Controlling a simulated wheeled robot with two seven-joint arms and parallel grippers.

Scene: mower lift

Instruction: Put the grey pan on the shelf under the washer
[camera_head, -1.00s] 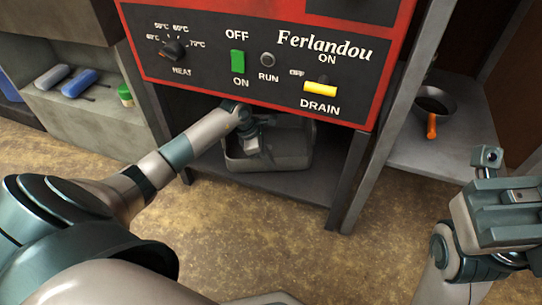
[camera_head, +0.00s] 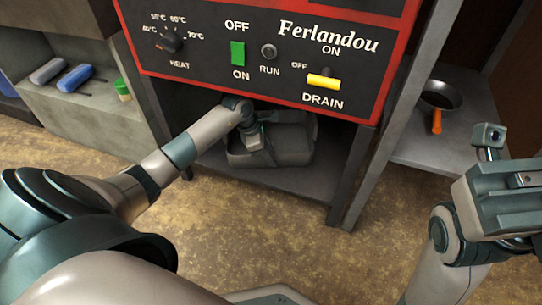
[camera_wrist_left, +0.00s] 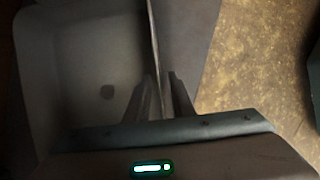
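The washer (camera_head: 250,62) is red-rimmed with a black control panel. The grey pan (camera_head: 292,157) stands in the bay under it, seemingly resting on the low shelf (camera_head: 300,186). My left gripper (camera_head: 256,143) reaches in under the panel to the pan's near left part. In the left wrist view, its fingers (camera_wrist_left: 164,92) straddle the thin pan wall and look closed on it, with the pan's inside (camera_wrist_left: 85,60) to the left. Finger contact is dim there. My right gripper (camera_head: 500,195) is raised at the right, away from the pan; its fingertips are not clear.
A frying pan (camera_head: 440,98) with an orange handle sits on a side shelf (camera_head: 425,145) at the right. Blue and grey bottles (camera_head: 75,77) and a green-topped item lie on a left shelf. Washer legs (camera_head: 352,180) flank the bay. The floor in front is clear.

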